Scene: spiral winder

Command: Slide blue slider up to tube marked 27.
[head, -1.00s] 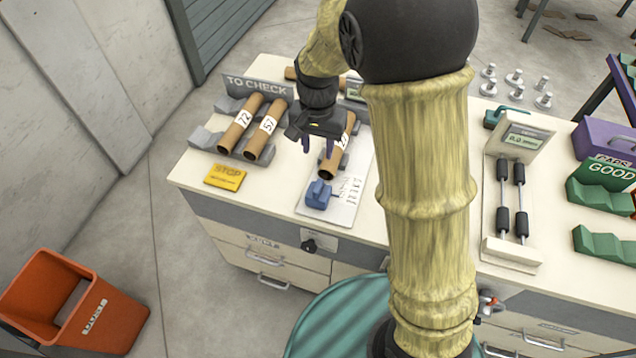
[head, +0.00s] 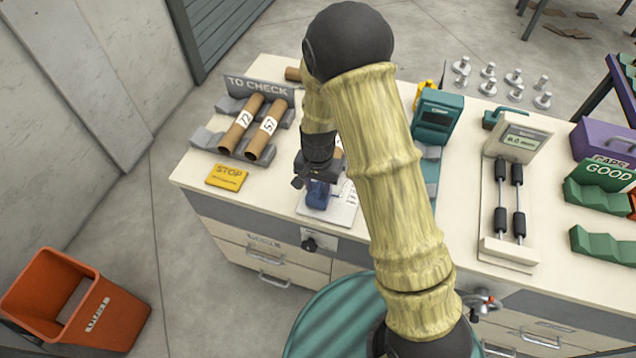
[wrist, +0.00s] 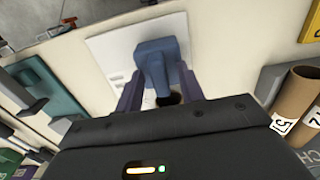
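The blue slider (head: 317,196) sits on a white printed plate (head: 343,208) at the bench's front edge. In the wrist view the slider (wrist: 158,62) lies between the two purple fingers of my gripper (wrist: 158,88). The fingers are spread apart, one on each side of it; whether they touch it is unclear. In the head view my gripper (head: 318,186) is low, right over the slider. A brown tube (head: 338,148) lies behind the slider, mostly hidden by my arm; its label cannot be read now.
Tubes 72 (head: 240,124) and 57 (head: 266,130) rest on a grey rack left, by a yellow STOP block (head: 227,177). A teal device (head: 437,117) and a gauge with black rollers (head: 509,200) stand right. An orange bin (head: 75,305) is on the floor.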

